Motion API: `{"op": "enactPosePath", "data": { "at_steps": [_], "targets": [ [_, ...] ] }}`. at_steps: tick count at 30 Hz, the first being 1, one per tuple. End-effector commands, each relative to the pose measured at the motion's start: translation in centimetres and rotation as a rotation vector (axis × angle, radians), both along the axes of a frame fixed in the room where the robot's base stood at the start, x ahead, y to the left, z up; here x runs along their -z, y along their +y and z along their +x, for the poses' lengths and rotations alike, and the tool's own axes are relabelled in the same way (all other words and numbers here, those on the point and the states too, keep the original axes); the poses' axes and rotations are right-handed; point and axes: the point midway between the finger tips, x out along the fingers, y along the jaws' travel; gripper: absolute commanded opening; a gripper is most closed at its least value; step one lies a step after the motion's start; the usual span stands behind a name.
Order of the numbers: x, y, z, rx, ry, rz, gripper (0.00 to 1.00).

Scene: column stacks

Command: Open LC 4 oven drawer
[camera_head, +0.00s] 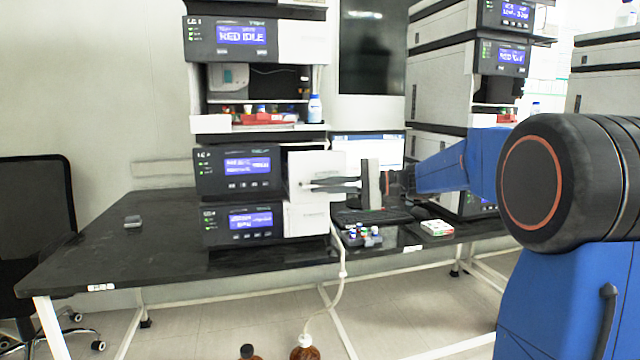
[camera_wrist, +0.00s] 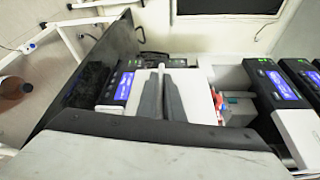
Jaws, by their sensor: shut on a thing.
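The oven unit with a blue display (camera_head: 238,172) sits in the left instrument stack; its label is too small to read surely. Its white drawer front (camera_head: 303,165) stands forward of the display panel, with a dark gap beside it. My gripper (camera_head: 309,184) reaches in from the right, its dark fingers level and closed together at the drawer front. In the wrist view my gripper (camera_wrist: 160,70) shows both fingers close together over the white drawer (camera_wrist: 198,88). The exact grip point is hidden by the fingers.
Another display unit (camera_head: 238,221) sits below on the black bench (camera_head: 110,245). A blue-capped bottle (camera_head: 314,108) stands above. A tube runs down to a brown bottle (camera_head: 305,353) on the floor.

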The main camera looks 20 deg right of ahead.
Motion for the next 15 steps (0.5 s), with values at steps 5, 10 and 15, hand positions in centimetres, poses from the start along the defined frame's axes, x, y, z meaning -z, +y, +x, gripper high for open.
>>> {"op": "enactPosePath", "data": {
  "at_steps": [5,10,15],
  "targets": [
    [0.0,0.0,-4.7,0.002,0.001,-0.001,0.00],
    [0.0,0.0,-8.9,0.002,0.000,-0.001,0.00],
    [0.1,0.0,-12.2,0.002,0.000,0.000,0.00]
  ]
}}
